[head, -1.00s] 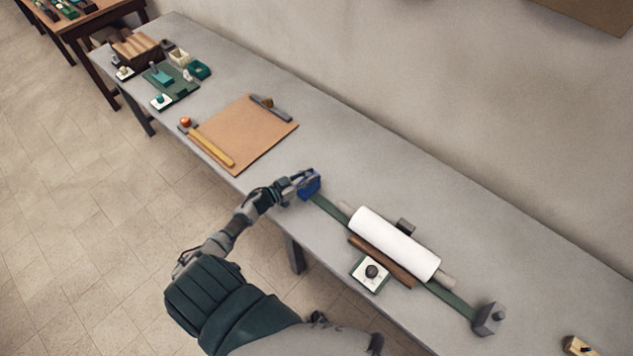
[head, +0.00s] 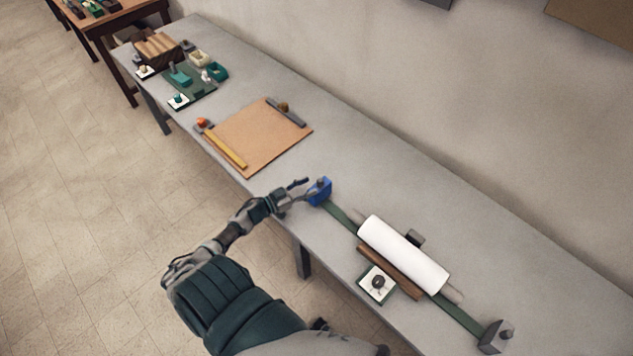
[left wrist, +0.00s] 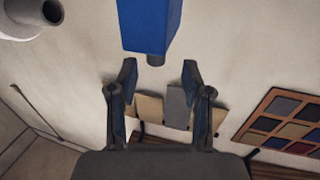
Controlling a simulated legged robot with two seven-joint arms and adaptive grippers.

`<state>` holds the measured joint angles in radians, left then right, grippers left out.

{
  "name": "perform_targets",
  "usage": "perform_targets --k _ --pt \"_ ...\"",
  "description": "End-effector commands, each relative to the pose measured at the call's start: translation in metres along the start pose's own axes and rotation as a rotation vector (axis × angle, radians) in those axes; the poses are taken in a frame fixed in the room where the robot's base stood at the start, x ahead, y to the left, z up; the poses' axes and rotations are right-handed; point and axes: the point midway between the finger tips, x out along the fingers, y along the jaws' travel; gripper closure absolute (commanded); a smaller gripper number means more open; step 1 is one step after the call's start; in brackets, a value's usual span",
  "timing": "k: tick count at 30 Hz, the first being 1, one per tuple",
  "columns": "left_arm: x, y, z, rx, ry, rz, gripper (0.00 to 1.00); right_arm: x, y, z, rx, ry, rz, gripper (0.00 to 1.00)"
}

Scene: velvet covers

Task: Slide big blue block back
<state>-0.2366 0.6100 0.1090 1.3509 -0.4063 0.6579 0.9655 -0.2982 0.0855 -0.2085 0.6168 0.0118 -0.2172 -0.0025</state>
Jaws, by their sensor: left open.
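The big blue block (head: 319,191) sits on the grey table at the left end of a green strip (head: 343,213), with a dark knob on top. In the left wrist view the blue block (left wrist: 150,25) is at the top, beyond the fingertips. My left gripper (head: 299,190) is open just left of the block; in the left wrist view the gripper (left wrist: 160,75) has its fingers spread with nothing between them. My right gripper is not in view.
A white roll (head: 403,254) lies across the strip, with a brown bar (head: 390,272) and a white knobbed plate (head: 378,284) in front. A grey block (head: 496,337) stands at the strip's right end. A tan board (head: 258,137) lies left of the blue block. The table behind the block is clear.

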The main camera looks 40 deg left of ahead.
Motion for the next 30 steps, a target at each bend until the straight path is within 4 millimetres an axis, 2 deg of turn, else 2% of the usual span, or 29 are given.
perform_targets --k 3,10,15,30 --pt "-0.029 -0.002 0.003 -0.003 -0.004 -0.001 0.51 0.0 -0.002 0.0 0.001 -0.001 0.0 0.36" --pt "-0.061 -0.005 0.003 -0.005 0.0 -0.002 0.51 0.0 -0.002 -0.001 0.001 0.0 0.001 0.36" --pt "-0.067 -0.004 0.002 -0.003 0.0 -0.002 0.51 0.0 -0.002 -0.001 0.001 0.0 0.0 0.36" --pt "-0.066 -0.004 0.002 -0.003 0.0 -0.002 0.51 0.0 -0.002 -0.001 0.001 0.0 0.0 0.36"
